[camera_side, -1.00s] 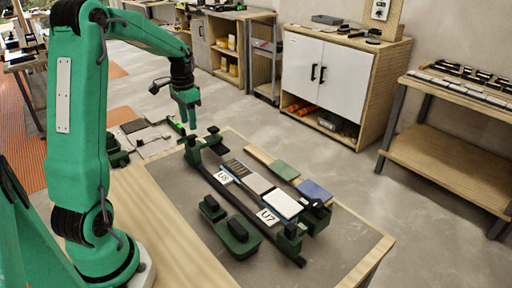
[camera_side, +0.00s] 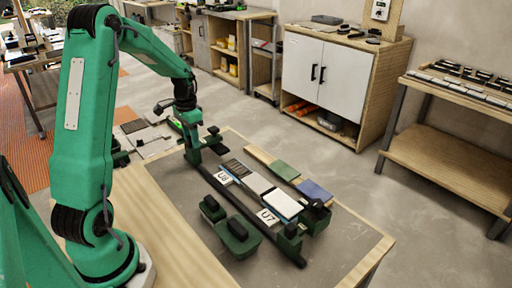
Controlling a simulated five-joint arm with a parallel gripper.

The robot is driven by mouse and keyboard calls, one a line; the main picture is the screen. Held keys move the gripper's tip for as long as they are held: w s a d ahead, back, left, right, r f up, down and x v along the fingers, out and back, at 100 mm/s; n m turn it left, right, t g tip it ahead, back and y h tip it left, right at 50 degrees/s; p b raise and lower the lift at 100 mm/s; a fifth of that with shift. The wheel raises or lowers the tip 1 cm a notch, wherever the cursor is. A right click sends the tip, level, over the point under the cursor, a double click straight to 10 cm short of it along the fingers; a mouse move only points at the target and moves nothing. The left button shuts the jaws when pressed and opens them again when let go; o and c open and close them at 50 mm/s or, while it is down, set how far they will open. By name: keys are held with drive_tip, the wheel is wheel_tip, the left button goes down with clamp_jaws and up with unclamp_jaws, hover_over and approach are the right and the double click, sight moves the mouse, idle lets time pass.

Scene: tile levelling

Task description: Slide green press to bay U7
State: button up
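A dark rail (camera_side: 248,214) runs diagonally along the near side of a row of tiles. A green block (camera_side: 192,157) sits at its far left end, and another green block (camera_side: 289,240) sits at its near right end. I cannot tell for sure which green part is the press. White labels U8 (camera_side: 223,178) and U7 (camera_side: 268,216) lie beside the row, U7 nearer the right end. My gripper (camera_side: 192,146) points down at the far left block, overlapping its top. Its fingers merge with the green there, so its opening and any contact are unclear.
A separate green piece with dark knobs (camera_side: 238,232) lies on the near side of the rail. A white tile (camera_side: 286,204), a green tile (camera_side: 284,170) and a blue tile (camera_side: 314,190) lie beyond the rail. The grey mat (camera_side: 345,238) is bare at the right.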

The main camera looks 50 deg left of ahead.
clamp_jaws()
drive_tip(key=shift+d, duration=0.15)
drive_tip(key=d, duration=3.4)
drive_tip(key=shift+w, duration=0.15)
idle(2.1)
drive_tip(key=shift+r, duration=0.1)
unclamp_jaws()
drive_tip(key=shift+a, duration=0.1)
